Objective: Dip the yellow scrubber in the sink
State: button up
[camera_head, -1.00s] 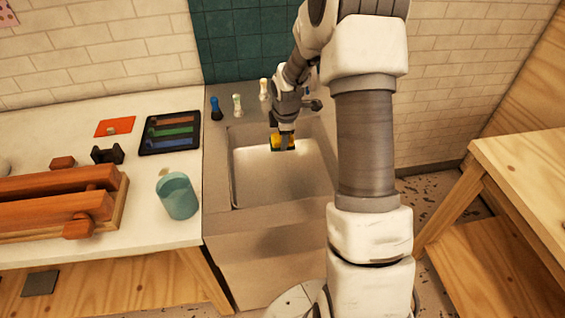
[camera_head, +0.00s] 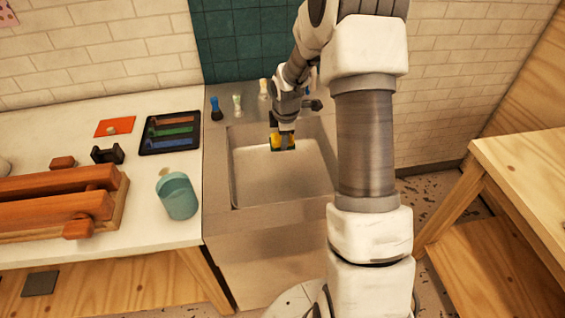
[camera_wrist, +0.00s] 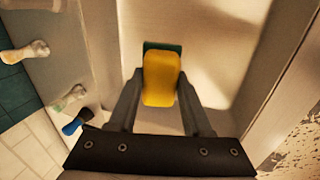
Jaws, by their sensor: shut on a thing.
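The yellow scrubber (camera_wrist: 161,78) is between the two fingers of my gripper (camera_wrist: 160,102) in the wrist view, with a dark green part at its far end. My gripper (camera_head: 283,146) is shut on it. In the head view the scrubber (camera_head: 276,143) shows as a small yellow patch, partly hidden by the fingers. It is over the back part of the sink (camera_head: 219,185), inside the outline of the basin. Whether it touches the basin floor or any water cannot be told.
Several brushes, including a blue one (camera_head: 216,108) and a white one (camera_head: 238,105), stand behind the sink. A teal cup (camera_head: 177,196), a dark tray (camera_head: 170,134) and a wooden press (camera_head: 50,205) are on the left counter. A wooden table (camera_head: 525,160) stands at right.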

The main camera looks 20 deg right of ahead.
aim_at(280, 140)
jog(key=shift+r+p, duration=1.5)
jog(key=shift+r, duration=0.6)
jog(key=shift+f, duration=0.1)
jog(key=shift+s+a+f+m, duration=0.1)
jog(key=shift+s+a+m, duration=0.25)
jog(key=shift+a+m, duration=0.25)
jog(key=s+a+m+g+h, duration=0.2)
jog(key=s+a+m+g, duration=0.1)
jog(key=s+a+m, duration=0.7)
jog(key=m, duration=0.4)
jog(key=shift+s+f+h, duration=0.3)
